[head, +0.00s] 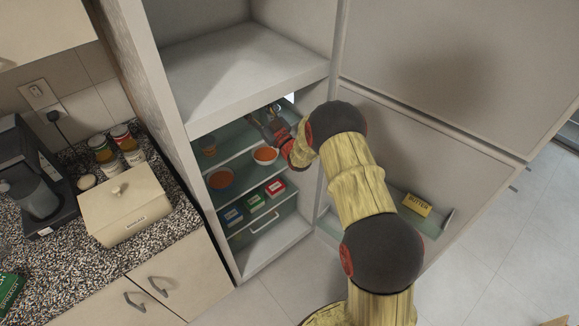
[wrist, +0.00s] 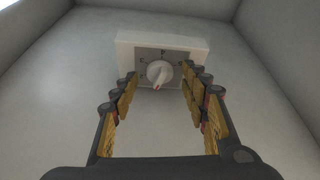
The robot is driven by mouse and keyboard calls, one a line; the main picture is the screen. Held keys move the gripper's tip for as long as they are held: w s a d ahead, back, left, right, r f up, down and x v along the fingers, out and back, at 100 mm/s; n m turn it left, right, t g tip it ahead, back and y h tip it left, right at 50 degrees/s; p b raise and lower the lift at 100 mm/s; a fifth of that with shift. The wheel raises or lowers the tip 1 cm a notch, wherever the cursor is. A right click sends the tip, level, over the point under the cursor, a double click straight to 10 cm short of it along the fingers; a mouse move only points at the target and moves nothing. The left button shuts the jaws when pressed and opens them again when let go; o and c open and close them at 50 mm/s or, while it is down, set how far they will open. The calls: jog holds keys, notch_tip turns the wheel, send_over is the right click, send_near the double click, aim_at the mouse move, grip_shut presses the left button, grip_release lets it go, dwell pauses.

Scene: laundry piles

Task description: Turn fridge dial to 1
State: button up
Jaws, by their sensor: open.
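The fridge dial (wrist: 159,72) is a round pale knob with a raised grip on a white box (wrist: 195,45) fixed to the fridge's inner surface. Small marks surround the knob on a grey plate, but they are too blurred to read surely. A reddish tip on the knob points down, slightly left. My gripper (wrist: 160,77) is open, with its fingers on either side of the dial in the wrist view. No contact with the knob is visible. In the head view my gripper (head: 262,126) is inside the open fridge, above the upper glass shelf; the dial is not clear there.
Bowls of orange food (head: 265,155) stand on a shelf below my gripper. Several small boxes (head: 254,203) sit lower. The open door (head: 430,150) at right holds a butter pack (head: 416,205). A counter (head: 60,240) with a bread box (head: 128,205) lies left.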

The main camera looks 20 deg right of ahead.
jog(key=s+m+g+h+b, duration=0.2)
jog(key=s+g, duration=0.5)
jog(key=s, duration=1)
jog(key=s+f+m+g+h+b, duration=0.1)
jog(key=s+m+g+h+b, duration=0.2)
jog(key=s, duration=1.4)
jog(key=d+m+g+h, duration=0.1)
jog(key=m+g+h, duration=0.1)
jog(key=g+h, duration=0.1)
jog(key=shift+s+f+g+h, duration=0.3)
jog(key=shift+s+g+h, duration=0.1)
jog(key=shift+g, duration=0.4)
dwell(0.3)
